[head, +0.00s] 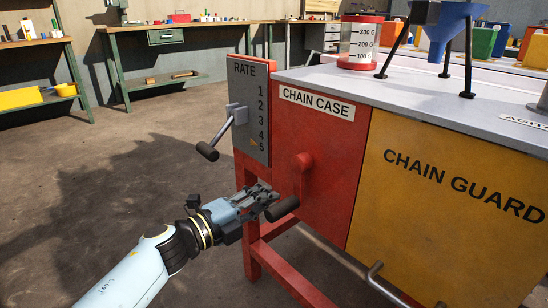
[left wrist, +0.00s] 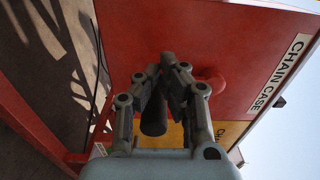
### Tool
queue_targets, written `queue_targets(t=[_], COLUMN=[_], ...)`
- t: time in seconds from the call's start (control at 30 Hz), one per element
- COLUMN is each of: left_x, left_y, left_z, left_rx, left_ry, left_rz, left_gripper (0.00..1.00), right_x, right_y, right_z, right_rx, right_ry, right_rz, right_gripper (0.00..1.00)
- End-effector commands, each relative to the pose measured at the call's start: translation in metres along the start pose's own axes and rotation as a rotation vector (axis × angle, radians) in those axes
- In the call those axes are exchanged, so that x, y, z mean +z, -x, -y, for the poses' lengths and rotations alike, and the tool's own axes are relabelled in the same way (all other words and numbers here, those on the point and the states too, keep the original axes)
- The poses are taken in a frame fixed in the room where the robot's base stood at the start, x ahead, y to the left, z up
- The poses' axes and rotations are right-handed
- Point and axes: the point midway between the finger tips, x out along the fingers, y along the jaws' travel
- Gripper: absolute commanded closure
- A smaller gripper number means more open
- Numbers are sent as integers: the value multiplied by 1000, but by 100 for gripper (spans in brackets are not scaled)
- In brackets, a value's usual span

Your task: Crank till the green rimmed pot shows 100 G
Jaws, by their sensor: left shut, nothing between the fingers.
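The red crank (head: 302,170) is on the red CHAIN CASE panel, its arm hanging down to a dark cylindrical handle (head: 283,208). My left gripper (head: 268,199) is shut and empty, close by the handle's left end in the head view; I cannot tell whether they touch. In the left wrist view its fingertips (left wrist: 168,66) come together, with the dark handle (left wrist: 154,116) showing between the finger links. A clear pot with a red rim (head: 361,44), marked 100 G to 300 G, stands on the machine top. I cannot make out a green rimmed pot. My right gripper is not in view.
A RATE plate (head: 249,105) numbered 1 to 5 carries a lever with a dark knob (head: 207,151), left of the crank. A yellow CHAIN GUARD panel (head: 445,210) is to the right. A blue funnel (head: 446,30) stands on top. Open floor lies left.

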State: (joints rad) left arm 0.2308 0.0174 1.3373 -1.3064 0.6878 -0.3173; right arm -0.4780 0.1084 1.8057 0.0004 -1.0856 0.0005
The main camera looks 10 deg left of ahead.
Motion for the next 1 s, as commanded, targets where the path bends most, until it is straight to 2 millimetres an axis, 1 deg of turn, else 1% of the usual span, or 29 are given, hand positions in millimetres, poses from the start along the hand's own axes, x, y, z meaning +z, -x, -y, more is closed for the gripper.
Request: queue_targets(t=[0.13, 0.23, 0.43, 0.8, 0.9, 1.0], left_x=[5, 6, 6, 6, 6, 6], left_y=[0, 6, 32, 80, 87, 90], left_z=[1, 2, 3, 2, 2, 2], left_rx=[0, 0, -1, -1, -2, -2], left_ry=[0, -1, 0, -2, 0, -1], left_rz=[0, 0, -1, 0, 0, 0], left_gripper=[100, 100, 100, 100, 100, 100], right_x=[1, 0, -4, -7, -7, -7], right_y=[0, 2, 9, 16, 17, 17], right_z=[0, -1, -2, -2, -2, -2], right_rx=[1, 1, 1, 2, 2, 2], right_ry=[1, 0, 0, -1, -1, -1], right_rz=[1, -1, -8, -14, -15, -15], right_gripper=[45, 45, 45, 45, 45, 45])
